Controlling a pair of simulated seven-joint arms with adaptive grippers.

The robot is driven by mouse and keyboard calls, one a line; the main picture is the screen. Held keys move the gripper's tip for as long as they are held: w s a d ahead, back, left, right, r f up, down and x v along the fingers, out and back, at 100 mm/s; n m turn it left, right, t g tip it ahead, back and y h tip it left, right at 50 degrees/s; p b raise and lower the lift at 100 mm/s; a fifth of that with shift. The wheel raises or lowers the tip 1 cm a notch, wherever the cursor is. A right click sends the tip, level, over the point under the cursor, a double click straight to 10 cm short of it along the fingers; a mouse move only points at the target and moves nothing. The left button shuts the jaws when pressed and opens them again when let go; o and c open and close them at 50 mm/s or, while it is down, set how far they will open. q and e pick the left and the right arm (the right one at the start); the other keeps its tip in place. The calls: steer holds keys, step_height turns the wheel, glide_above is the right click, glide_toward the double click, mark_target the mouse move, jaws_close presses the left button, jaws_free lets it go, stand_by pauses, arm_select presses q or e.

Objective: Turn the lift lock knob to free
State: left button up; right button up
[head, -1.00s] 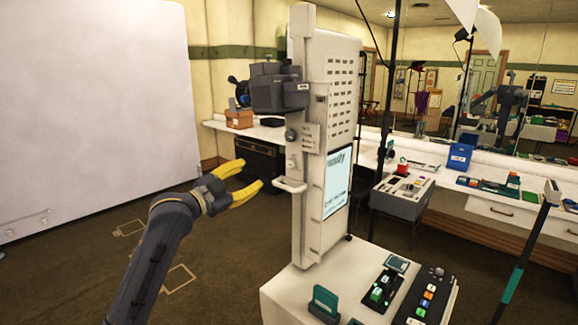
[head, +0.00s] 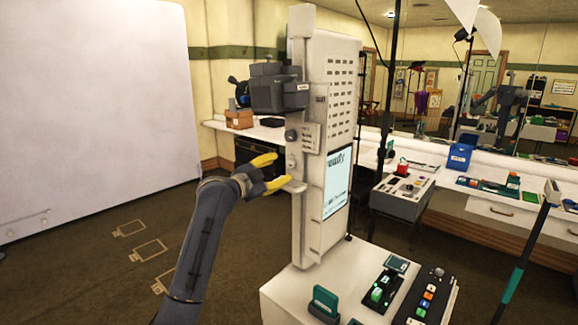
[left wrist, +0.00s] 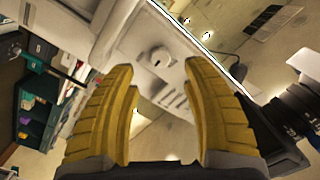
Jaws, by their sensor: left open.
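The tall pale lift column (head: 335,75) stands in the middle of the head view. A dark round knob (head: 291,135) sits on its left face, beside a small plate with lines. My left gripper (head: 280,168), with yellow fingers, is open and empty just below that knob, close to the column and its handle. In the left wrist view a pale round knob (left wrist: 160,59) with a dark mark lies ahead, between and beyond the open fingertips (left wrist: 160,67), apart from them. I cannot tell which way the knob is set. My right gripper is not in view.
A dark camera-like unit (head: 278,92) juts from the column above the gripper. A pale handle (head: 294,186) sticks out just below the fingers. A console table (head: 285,290) with buttons stands at the front.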

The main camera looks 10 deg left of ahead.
mark_target(289, 165)
arm_select(q)
steer(key=shift+x, duration=2.85)
steer(key=shift+c, duration=0.6)
jaws_close()
